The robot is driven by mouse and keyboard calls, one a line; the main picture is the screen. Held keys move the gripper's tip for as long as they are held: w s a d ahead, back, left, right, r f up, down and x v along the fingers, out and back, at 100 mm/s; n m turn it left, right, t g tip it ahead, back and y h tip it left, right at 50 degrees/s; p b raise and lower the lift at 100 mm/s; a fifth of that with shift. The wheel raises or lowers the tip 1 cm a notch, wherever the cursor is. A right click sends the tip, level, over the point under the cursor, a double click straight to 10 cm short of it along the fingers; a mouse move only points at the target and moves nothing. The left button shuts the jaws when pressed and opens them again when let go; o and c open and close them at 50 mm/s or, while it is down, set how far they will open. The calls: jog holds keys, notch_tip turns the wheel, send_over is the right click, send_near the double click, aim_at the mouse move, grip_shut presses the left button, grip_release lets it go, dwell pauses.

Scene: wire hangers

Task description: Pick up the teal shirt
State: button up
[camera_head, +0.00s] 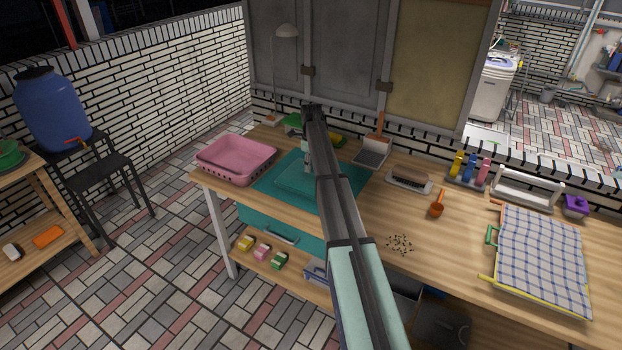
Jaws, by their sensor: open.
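My gripper (306,166) is partly hidden by the arm and points down at the back part of the teal pile. It is open. I cannot tell whether its fingers touch the cloth.
A pink basket (236,158) stands left of the teal pile. Small crumbs (400,244) lie near the front edge.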

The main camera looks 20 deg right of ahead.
aim_at(311, 177)
jog(key=shift+w+f+p, duration=0.1)
jog(key=shift+f+p, duration=0.4)
jog(key=shift+f, duration=1.2)
grip_shut()
jog(key=shift+r, duration=0.1)
